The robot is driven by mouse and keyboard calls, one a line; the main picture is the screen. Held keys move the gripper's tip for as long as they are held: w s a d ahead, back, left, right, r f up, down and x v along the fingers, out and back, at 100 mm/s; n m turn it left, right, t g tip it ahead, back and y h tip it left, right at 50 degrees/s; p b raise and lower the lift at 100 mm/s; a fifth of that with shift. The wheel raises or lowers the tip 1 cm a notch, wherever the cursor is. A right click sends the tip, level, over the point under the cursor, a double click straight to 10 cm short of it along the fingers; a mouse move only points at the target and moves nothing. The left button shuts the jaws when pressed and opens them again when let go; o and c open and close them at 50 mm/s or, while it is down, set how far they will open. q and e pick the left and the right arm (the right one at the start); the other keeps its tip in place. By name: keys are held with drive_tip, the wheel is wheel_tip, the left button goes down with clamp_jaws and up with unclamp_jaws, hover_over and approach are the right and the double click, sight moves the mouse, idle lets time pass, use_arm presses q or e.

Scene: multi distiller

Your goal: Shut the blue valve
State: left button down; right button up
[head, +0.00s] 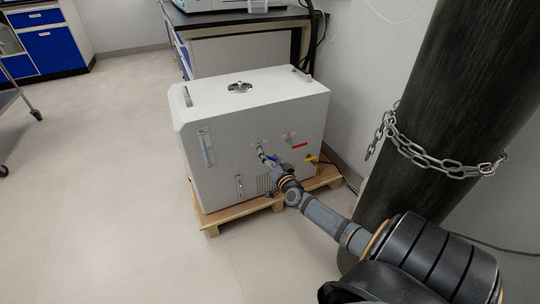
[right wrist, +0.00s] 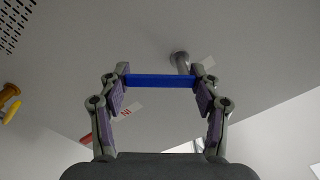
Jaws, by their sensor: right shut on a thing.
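The blue valve (head: 272,157) is on the front face of a white distiller box (head: 230,125). In the right wrist view its blue handle (right wrist: 160,81) is a straight bar lying across the picture. A grey metal pipe stub (right wrist: 180,60) shows just behind it. My right gripper (head: 267,158) reaches in from the lower right. In the right wrist view its fingers (right wrist: 160,85) are at the two ends of the blue bar, shut on it. In the head view the gripper partly hides the valve. My left gripper is not in view.
A red handle (head: 299,145) and a yellow handle (head: 312,159) sit right of the blue valve. The distiller stands on a wooden pallet (head: 240,210). A dark column (head: 440,110) with a chain (head: 440,160) stands at the right.

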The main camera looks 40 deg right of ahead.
drive_tip(key=m, duration=0.3)
drive_tip(key=f+m, duration=0.1)
drive_tip(key=m, duration=0.1)
drive_tip(key=shift+w+a+m, duration=0.1)
drive_tip(key=shift+a+m, duration=0.2)
drive_tip(key=shift+a, duration=0.1)
drive_tip(key=shift+w+a+f+m, duration=0.1)
drive_tip(key=shift+a+m, duration=0.15)
drive_tip(key=shift+m, duration=0.8)
drive_tip(key=shift+w+a+f+m, duration=0.1)
drive_tip(key=shift+a+m, duration=0.1)
drive_tip(key=shift+m, duration=0.85)
drive_tip(key=o, duration=1.2)
drive_tip(key=shift+r, duration=0.1)
drive_tip(key=shift+s, duration=0.1)
drive_tip(key=v, duration=1.2)
